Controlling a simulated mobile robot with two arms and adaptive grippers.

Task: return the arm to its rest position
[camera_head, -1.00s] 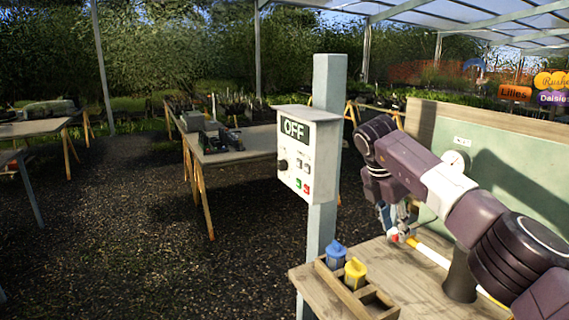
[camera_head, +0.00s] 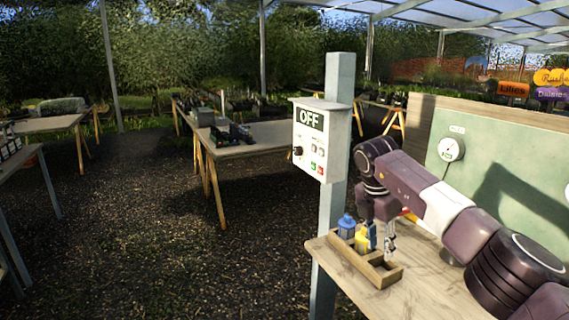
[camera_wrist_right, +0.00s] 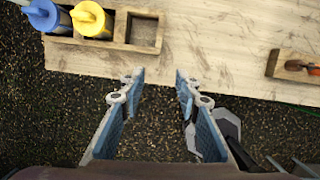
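My right arm reaches in from the right over the wooden bench (camera_head: 425,275). Its gripper (camera_head: 381,239) points down by the small wooden holder (camera_head: 352,254) at the bench's left edge. In the right wrist view the gripper (camera_wrist_right: 158,78) is open, with nothing between its fingers. Its fingertips lie just off the bench edge in that picture. The holder has a blue-capped bottle (camera_head: 346,226) and a yellow one (camera_head: 362,240); they also show at the wrist view's top left. My left gripper is not in view.
A post with a control box (camera_head: 322,138) reading OFF stands left of the arm. A green backboard with a gauge (camera_head: 451,148) rises behind the bench. A small wooden tray (camera_wrist_right: 295,66) lies right in the wrist view. Gravel floor is open to the left.

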